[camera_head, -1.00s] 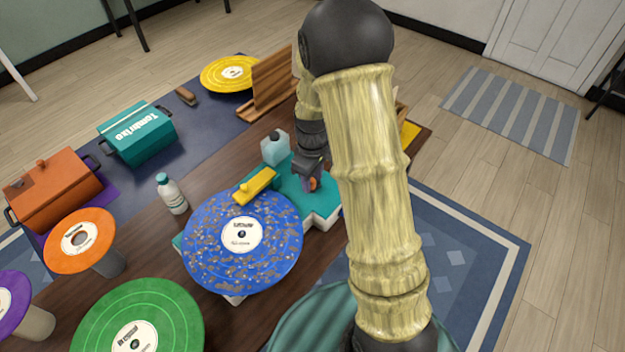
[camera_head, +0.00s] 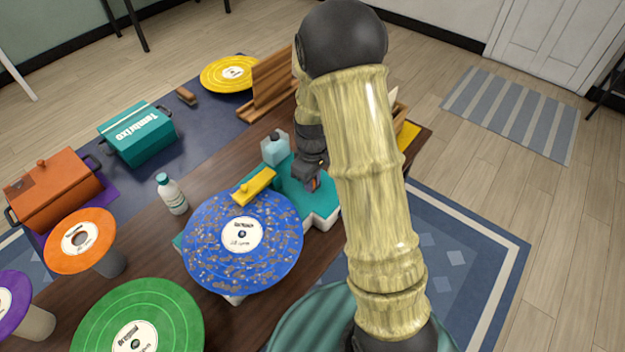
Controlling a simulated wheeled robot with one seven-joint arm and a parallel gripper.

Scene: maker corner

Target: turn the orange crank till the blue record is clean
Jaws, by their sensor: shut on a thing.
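The blue record (camera_head: 215,262) lies flat on the teal cleaning machine (camera_head: 318,204) and is speckled with brown dirt over most of its face. A yellow arm piece (camera_head: 254,187) of the machine reaches over the record's far edge. My gripper (camera_head: 312,184) is at the machine's right part, low over its teal top, shut on the orange crank. Only a small bit of orange (camera_head: 316,184) shows at the fingertips; the gripper hides the rest of the crank.
A white bottle (camera_head: 172,194), an orange record (camera_head: 66,255) and a green record (camera_head: 165,308) are to the left. A wooden rack (camera_head: 272,85) stands behind.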

